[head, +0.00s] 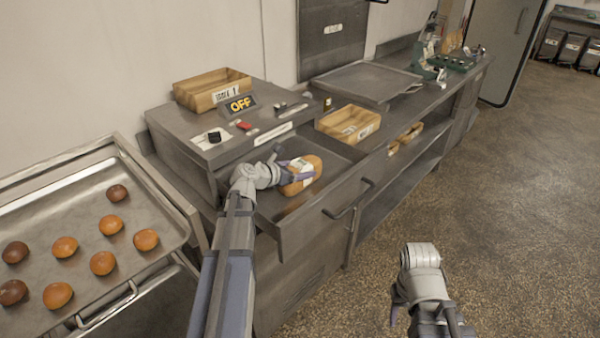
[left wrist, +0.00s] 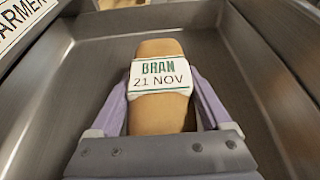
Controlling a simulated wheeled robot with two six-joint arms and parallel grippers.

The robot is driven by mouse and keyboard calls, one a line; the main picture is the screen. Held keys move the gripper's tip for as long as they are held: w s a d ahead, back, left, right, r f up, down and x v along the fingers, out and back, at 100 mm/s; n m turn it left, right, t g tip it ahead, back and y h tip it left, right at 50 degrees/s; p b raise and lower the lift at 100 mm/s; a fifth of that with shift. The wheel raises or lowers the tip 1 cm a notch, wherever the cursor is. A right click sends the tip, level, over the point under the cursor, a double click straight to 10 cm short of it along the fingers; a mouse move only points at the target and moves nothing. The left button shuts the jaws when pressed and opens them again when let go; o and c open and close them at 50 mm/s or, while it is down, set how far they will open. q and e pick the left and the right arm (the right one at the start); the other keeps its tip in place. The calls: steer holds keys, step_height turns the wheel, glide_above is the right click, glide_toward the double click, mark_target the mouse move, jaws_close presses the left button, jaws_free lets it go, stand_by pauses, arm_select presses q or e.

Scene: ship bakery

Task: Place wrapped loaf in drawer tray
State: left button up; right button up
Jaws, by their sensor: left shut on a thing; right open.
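The wrapped loaf (head: 309,168) is brown with a white paper band. In the left wrist view the loaf (left wrist: 158,107) has a band reading "BRAN 21 NOV". My left gripper (head: 298,172) is shut on the loaf, with one finger along each side. The loaf is inside the open metal drawer tray (head: 330,147), within its walls. I cannot tell whether its underside touches the drawer floor. My right gripper (head: 395,312) is open over the floor at the lower right, apart from the counter; its fingers are mostly hidden.
A baking tray (head: 75,210) with several round buns stands at the left. A wooden box (head: 212,90) and an "OFF" sign (head: 240,104) sit on the unit above the drawer. Another wooden box (head: 348,124) stands behind the drawer. The floor at the right is clear.

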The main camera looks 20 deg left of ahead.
arm_select(q)
steer(key=shift+f, duration=0.2)
steer(key=o, duration=1.4)
steer(key=shift+r, duration=0.1)
steer(key=shift+r, duration=0.2)
steer(key=p+v, duration=0.4)
steer(key=v, duration=0.6)
steer(key=shift+s, duration=0.25)
steer(key=shift+p+v, duration=0.3)
steer(key=shift+v, duration=0.45)
steer(key=shift+a, duration=0.1)
